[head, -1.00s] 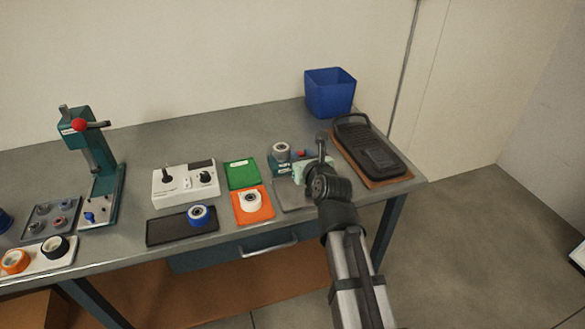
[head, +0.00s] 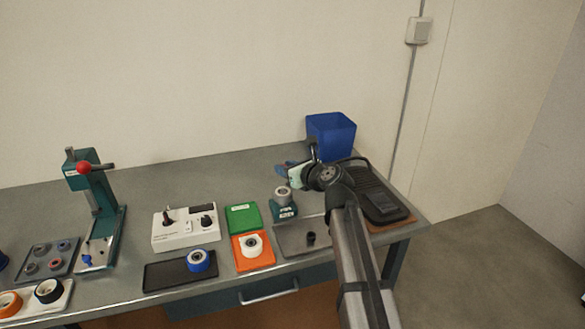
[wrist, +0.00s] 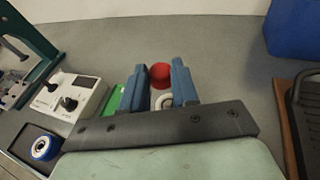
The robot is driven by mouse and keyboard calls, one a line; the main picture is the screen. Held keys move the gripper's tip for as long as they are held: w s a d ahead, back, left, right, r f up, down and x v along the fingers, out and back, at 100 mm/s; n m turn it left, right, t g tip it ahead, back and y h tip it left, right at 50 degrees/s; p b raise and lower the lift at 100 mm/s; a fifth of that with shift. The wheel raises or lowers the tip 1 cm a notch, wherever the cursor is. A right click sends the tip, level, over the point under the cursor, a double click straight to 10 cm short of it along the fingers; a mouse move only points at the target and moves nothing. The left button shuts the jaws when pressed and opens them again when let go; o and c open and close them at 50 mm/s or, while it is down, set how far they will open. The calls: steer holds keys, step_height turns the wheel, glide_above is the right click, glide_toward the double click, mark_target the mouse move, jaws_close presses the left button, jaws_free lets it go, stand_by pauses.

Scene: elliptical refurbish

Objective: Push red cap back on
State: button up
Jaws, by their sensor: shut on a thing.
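The red cap (wrist: 160,73) shows in the wrist view between the tips of the two blue fingers of my gripper (wrist: 158,82). The gripper is shut on it. In the head view my gripper (head: 284,168) is raised above the bench, behind the teal stand (head: 284,210); the cap cannot be made out there. A pale grey ring-shaped wheel (head: 282,194) sits on top of the teal stand. Part of this wheel also shows in the wrist view (wrist: 163,102), below the cap and partly hidden by the gripper.
A grey mat (head: 290,240) with a small black piece (head: 311,238) lies in front. An orange tray (head: 243,263) with a white wheel (head: 252,245) and a green tray (head: 243,218) lie left.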

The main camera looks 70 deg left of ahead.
mark_target(288, 195)
steer(key=shift+f, duration=0.15)
steer(key=shift+f, duration=2.8)
steer(key=shift+f, duration=0.65)
stand_by(0.6)
steer(key=o, duration=1.1)
steer(key=v, duration=1.3)
steer(key=shift+w+d+r, duration=0.15)
steer(key=shift+w+d, duration=0.15)
